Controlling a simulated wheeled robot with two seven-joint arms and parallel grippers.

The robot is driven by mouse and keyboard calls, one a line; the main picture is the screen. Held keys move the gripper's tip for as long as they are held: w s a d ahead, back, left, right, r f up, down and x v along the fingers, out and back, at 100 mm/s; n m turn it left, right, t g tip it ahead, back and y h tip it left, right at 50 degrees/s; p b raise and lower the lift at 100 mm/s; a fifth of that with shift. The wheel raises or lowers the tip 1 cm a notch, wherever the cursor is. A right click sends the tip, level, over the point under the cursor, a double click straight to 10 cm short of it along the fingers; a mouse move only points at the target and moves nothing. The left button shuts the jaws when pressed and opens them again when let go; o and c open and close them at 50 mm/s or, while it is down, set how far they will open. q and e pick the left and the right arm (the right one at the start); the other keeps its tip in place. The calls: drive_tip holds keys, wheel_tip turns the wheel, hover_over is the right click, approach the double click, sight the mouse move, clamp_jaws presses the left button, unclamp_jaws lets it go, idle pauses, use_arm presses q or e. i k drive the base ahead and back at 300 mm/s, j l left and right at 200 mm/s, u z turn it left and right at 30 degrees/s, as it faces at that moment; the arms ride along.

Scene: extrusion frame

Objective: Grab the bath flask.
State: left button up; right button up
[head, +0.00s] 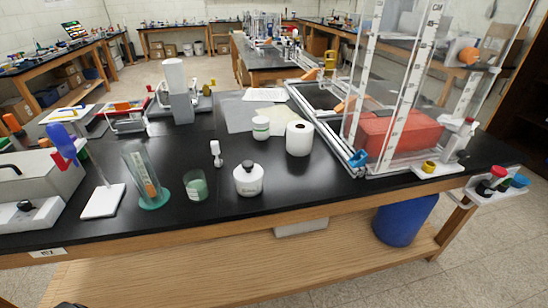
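A squat white bottle (248,181) with a dark cap stands upright near the front edge of the black bench, about the middle of the head view. It is the most flask-like thing I see, but I cannot read its label, so I cannot confirm it is the bath flask. A small glass beaker with green contents (195,186) stands just left of it. Neither of my grippers shows in the head view. Nothing is seen touching the bottle.
The black bench (290,210) has a bare strip right of the bottle. A small white stand (216,154), a white roll (299,138) and a white-green jar (261,128) stand behind. A glass cylinder (140,170) stands left; a clear frame with a red block (399,140) stands right.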

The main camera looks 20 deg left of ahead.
sight(194, 180)
drive_tip(key=u, duration=1.45)
